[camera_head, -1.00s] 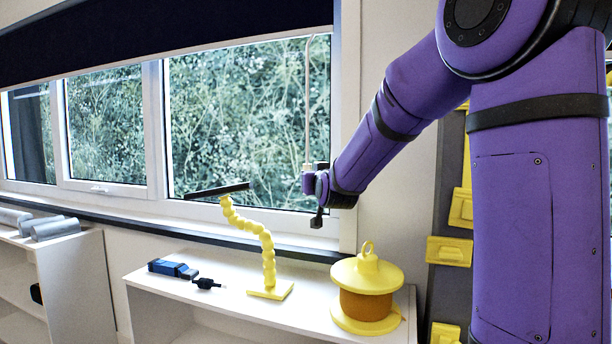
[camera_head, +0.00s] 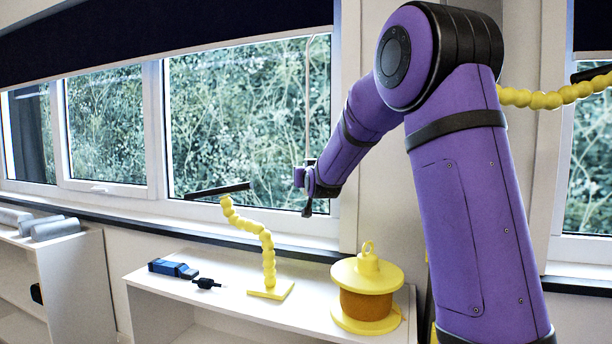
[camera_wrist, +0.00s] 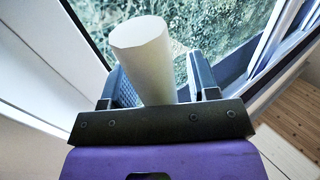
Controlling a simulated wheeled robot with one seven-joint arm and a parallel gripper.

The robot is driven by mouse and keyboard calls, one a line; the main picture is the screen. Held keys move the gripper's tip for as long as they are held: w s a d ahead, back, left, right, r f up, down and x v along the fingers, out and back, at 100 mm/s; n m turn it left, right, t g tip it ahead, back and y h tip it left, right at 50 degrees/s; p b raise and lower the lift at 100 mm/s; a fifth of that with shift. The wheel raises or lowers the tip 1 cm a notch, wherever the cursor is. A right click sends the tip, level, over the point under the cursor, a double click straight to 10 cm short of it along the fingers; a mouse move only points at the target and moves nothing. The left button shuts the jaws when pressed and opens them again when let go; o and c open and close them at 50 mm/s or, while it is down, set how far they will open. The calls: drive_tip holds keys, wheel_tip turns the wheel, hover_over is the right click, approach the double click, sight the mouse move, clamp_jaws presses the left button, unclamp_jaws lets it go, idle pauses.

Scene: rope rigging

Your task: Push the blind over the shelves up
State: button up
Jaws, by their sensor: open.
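The dark blind (camera_head: 170,38) covers the top of the wide window in the head view, its lower edge well above the sill. A thin pale cord (camera_head: 307,100) hangs by the right of this window, down to my gripper (camera_head: 305,180). In the wrist view, a pale cylinder (camera_wrist: 143,55), apparently the cord's pull, stands between the two dark fingers of my gripper (camera_wrist: 163,82). The fingers are apart, and I cannot tell whether either touches it. The white shelves (camera_head: 150,283) stand below the window.
Grey rolls (camera_head: 50,229) lie further left. Another window (camera_head: 590,170) is at right.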

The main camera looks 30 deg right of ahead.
sight(308, 93)
clamp_jaws()
wheel_tip(308, 93, up, 24)
drive_tip(key=shift+f, duration=0.2)
idle(0.5)
drive_tip(key=shift+r, duration=0.15)
drive_tip(key=shift+c, duration=0.2)
unclamp_jaws()
drive_tip(key=shift+o, duration=0.2)
drive_tip(key=shift+s+f, duration=0.15)
drive_tip(key=shift+f, duration=0.1)
